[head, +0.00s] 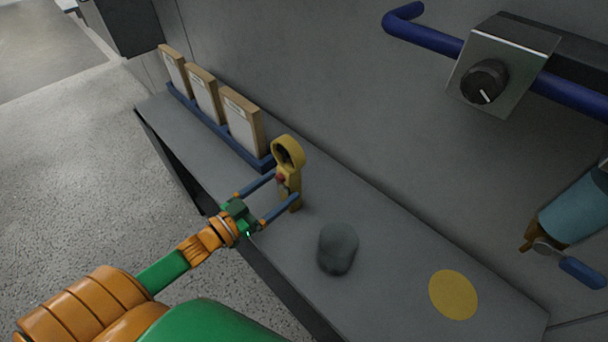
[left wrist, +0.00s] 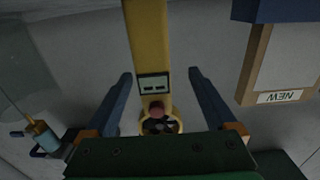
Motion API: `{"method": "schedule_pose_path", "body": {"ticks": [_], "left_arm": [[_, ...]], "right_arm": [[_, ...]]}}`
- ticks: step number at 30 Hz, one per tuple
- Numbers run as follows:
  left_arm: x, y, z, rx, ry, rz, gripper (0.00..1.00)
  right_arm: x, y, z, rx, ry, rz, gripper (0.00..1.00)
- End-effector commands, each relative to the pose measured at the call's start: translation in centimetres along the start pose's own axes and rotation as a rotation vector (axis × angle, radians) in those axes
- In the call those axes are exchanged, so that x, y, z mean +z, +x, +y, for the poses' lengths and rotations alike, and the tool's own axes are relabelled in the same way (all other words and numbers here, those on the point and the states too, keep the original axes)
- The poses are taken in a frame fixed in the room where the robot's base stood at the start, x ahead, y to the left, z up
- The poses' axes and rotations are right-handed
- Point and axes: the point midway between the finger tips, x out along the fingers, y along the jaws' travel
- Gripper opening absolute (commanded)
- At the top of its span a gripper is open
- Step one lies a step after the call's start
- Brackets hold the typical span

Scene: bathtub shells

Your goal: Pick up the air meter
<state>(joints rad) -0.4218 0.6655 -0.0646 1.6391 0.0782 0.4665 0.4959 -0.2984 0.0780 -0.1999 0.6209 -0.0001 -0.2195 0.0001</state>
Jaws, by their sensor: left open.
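The air meter (head: 289,168) is a yellow upright device with a ring-shaped top and a red button, standing on the grey shelf (head: 385,230). In the left wrist view the air meter (left wrist: 147,50) shows a small display, a red knob and a round fan-like end. My left gripper (head: 284,190) is open, with its blue fingers on either side of the air meter. In the left wrist view the gripper (left wrist: 160,75) has the yellow body between its fingers, with gaps visible on both sides. My right gripper is not in view.
A blue rack (head: 218,128) with three boxes (head: 204,94) stands on the shelf behind the air meter. A dark grey rounded object (head: 338,247) and a flat yellow disc (head: 453,294) lie to the right. A blue rail (head: 430,38) with a knob box (head: 503,65) is on the wall.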

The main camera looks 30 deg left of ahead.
Motion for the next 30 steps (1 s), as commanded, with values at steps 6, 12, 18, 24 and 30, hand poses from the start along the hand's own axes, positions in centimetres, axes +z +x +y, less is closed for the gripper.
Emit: {"method": "schedule_pose_path", "body": {"ticks": [6, 12, 18, 24, 30], "left_arm": [[-0.8, 2.9, 0.2, -0.001, -0.001, 0.005, 0.90], [-1.0, 6.5, 0.7, -0.002, 0.000, 0.002, 0.90], [-0.9, 7.0, 0.7, -0.001, 0.001, -0.001, 0.90], [-0.9, 7.0, 0.7, -0.001, 0.001, -0.001, 0.55], [-0.9, 7.0, 0.7, -0.001, 0.001, -0.001, 0.01]], "right_arm": [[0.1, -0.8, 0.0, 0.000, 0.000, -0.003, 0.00], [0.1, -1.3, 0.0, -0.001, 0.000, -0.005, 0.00], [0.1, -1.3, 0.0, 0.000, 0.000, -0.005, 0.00], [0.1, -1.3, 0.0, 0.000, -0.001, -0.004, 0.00], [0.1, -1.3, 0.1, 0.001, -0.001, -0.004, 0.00]]}}
